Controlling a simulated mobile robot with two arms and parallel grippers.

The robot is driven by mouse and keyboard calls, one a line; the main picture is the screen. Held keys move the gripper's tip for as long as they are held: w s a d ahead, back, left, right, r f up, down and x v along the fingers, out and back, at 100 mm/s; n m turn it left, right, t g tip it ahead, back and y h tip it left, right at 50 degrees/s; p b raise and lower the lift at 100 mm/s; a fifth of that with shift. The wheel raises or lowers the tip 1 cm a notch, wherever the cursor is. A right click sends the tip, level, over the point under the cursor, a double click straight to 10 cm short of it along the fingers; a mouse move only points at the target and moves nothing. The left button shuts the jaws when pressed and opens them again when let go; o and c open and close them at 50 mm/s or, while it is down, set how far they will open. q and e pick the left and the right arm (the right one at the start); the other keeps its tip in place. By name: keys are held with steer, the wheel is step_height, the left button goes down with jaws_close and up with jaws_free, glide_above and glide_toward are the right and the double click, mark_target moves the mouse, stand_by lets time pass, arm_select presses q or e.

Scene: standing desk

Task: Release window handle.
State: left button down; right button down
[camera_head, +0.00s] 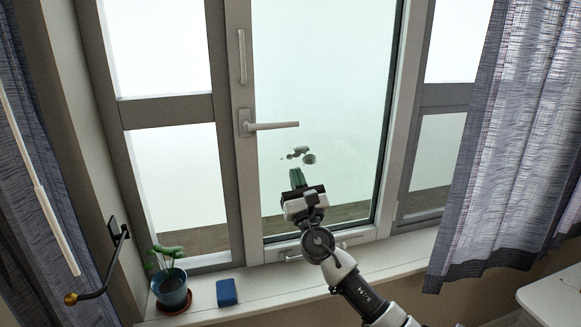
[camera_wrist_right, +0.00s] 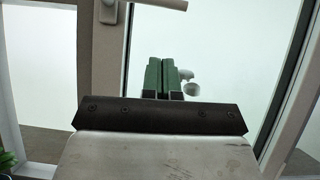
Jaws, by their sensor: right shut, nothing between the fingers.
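The window handle (camera_head: 270,126) is a light grey lever on the left side of the middle window frame. It points to the right, nearly level, and it also shows at the top of the right wrist view (camera_wrist_right: 160,4). My right gripper (camera_head: 298,178) is below the handle, in front of the glass and apart from the handle. Its green fingers (camera_wrist_right: 168,76) are together with nothing between them. My left gripper is not in view.
A potted plant (camera_head: 171,287) and a blue block (camera_head: 227,292) stand on the white sill (camera_head: 385,262) at the left. Curtains hang at both sides, the right curtain (camera_head: 510,130) reaching low. A dark wall hook (camera_head: 117,232) juts out at the left. The window (camera_head: 320,70) looks closed.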

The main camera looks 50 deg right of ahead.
steer(key=v, duration=0.3)
steer(key=shift+a+b, duration=0.1)
steer(key=shift+b, duration=0.25)
